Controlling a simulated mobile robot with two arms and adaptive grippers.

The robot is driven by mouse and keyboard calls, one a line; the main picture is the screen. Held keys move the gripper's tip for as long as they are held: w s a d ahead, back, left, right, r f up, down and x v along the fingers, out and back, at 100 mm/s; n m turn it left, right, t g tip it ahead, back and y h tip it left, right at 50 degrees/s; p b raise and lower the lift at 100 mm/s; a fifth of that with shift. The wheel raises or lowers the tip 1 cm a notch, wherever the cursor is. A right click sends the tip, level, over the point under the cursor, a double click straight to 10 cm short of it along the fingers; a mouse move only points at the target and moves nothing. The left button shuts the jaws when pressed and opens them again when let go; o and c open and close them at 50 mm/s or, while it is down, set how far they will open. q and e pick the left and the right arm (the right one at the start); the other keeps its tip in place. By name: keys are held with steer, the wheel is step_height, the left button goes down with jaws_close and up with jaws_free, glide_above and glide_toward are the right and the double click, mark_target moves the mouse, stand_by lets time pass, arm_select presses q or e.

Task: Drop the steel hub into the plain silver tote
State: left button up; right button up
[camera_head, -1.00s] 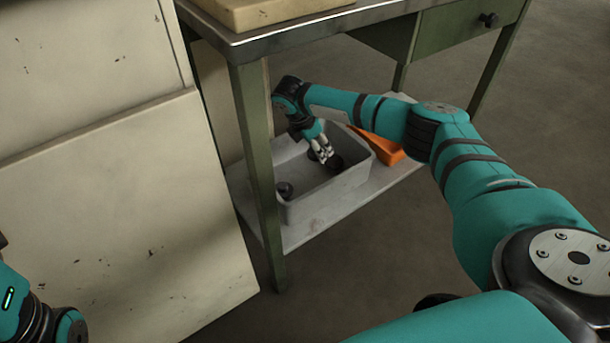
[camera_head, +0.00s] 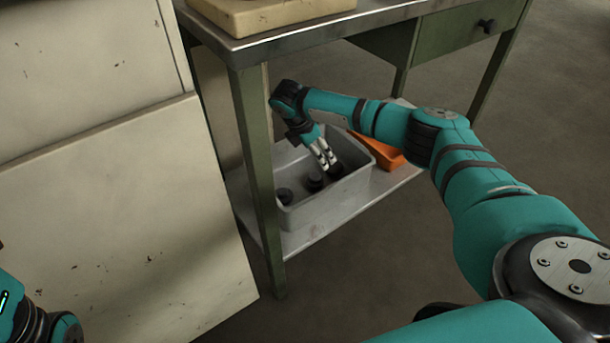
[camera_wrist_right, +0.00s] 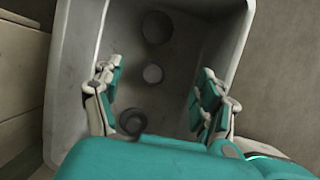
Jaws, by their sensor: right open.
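The plain silver tote (camera_head: 333,204) sits on the low shelf under the bench; its inside fills much of the wrist view (camera_wrist_right: 75,60). My right gripper (camera_head: 327,158) reaches down into it, and in the wrist view its fingers (camera_wrist_right: 156,75) stand wide apart with nothing gripped. Several dark round parts lie in the tote: one at the left (camera_head: 284,195), one in the middle (camera_head: 315,181), one by the fingertips (camera_head: 337,170). The wrist view shows a round part between the fingers (camera_wrist_right: 153,74). I cannot tell which is the steel hub. My left gripper is out of view.
An orange bin (camera_head: 378,149) stands behind the tote on the same shelf (camera_head: 318,228). A green bench leg (camera_head: 257,165) rises in front of the tote's left end. The steel bench top (camera_head: 290,38) hangs above. A pale cabinet panel (camera_head: 120,210) fills the left.

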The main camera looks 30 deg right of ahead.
steer(key=v, duration=1.1)
steer(key=shift+r, duration=0.1)
